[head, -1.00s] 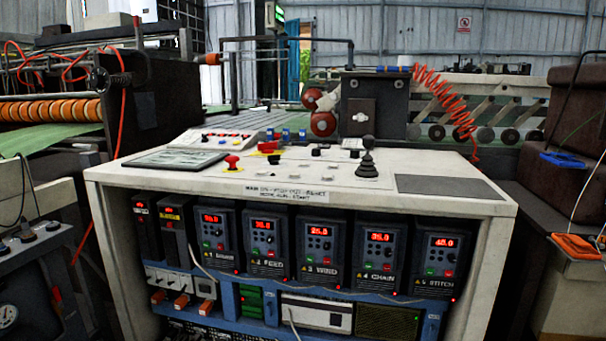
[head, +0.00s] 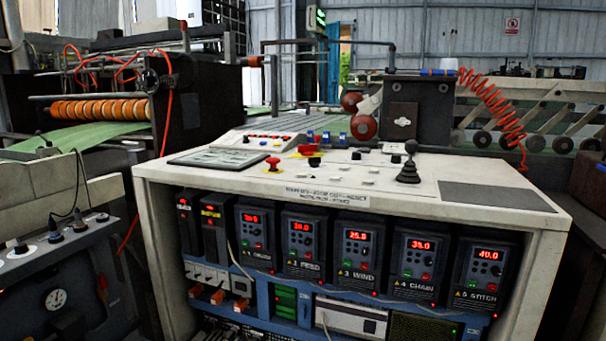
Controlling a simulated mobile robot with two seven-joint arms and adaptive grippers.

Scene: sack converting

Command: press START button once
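A white control console (head: 225,181) stands in front of me, its sloped top full of controls. On the top are a red mushroom button (head: 273,163) on a yellow base, several small pale and dark buttons, and a black joystick (head: 408,165). A label strip (head: 326,193) runs along the front edge, its text too small to read. I cannot tell which button is marked START. Neither of my grippers shows in the head view.
Drive units with red displays (head: 357,250) fill the shelf below the top. A dark side panel with a gauge (head: 56,298) stands at the left. Machinery with orange rollers (head: 98,109) is behind left. A coiled red hose (head: 492,105) hangs behind right.

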